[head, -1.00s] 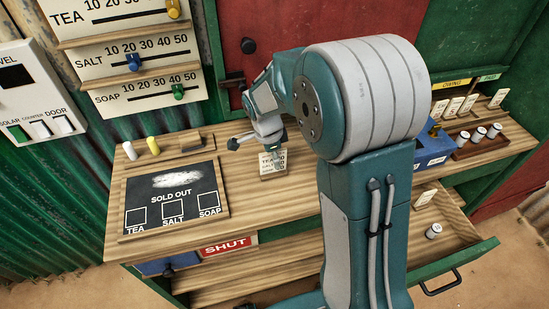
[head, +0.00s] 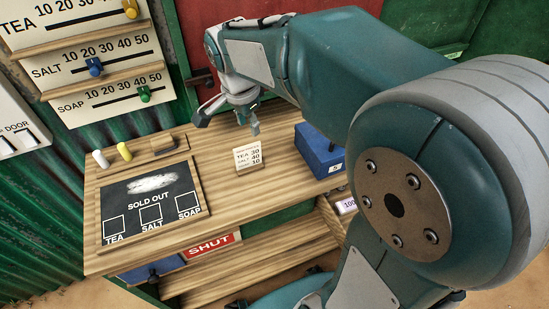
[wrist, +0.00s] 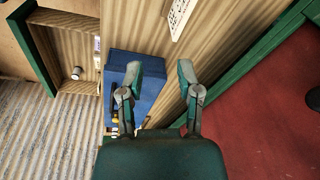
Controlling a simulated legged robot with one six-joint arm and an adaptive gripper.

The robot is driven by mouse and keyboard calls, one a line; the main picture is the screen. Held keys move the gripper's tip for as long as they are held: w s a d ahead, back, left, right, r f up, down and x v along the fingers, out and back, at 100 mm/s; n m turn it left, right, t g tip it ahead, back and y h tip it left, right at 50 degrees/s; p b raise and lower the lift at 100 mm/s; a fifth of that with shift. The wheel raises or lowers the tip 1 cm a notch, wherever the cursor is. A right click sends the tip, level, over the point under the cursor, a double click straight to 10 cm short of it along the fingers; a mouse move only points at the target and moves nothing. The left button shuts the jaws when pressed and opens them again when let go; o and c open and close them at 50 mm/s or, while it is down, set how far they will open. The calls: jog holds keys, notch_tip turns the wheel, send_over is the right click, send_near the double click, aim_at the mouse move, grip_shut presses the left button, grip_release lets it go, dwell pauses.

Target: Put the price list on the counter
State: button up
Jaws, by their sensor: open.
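The price list (head: 247,159) is a small cream card with black lines for tea, salt and soap. It stands on the wooden counter (head: 225,205), right of the sold-out board. It also shows at the top of the wrist view (wrist: 181,16), partly cut off by the frame edge. My gripper (head: 228,118) is open and empty, above and behind the card, apart from it. In the wrist view the gripper's two fingers (wrist: 160,75) are spread, with bare counter and part of a blue box between and beside them.
A blue box (head: 318,152) stands on the counter right of the card. The sold-out chalkboard (head: 150,207) lies at the left, with chalks (head: 124,151) and an eraser (head: 163,146) behind it. Slider boards (head: 100,70) hang on the wall. Bare counter surrounds the card.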

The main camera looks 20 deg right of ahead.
jog(key=s+d+r+n+t+y, duration=0.1)
jog(key=s+n+t, duration=0.3)
jog(key=s+n, duration=0.9)
jog(key=s+r, duration=0.1)
jog(key=s, duration=0.2)
jog(key=shift+s+n, duration=0.25)
jog(key=shift+n, duration=0.15)
jog(key=shift+d, duration=0.1)
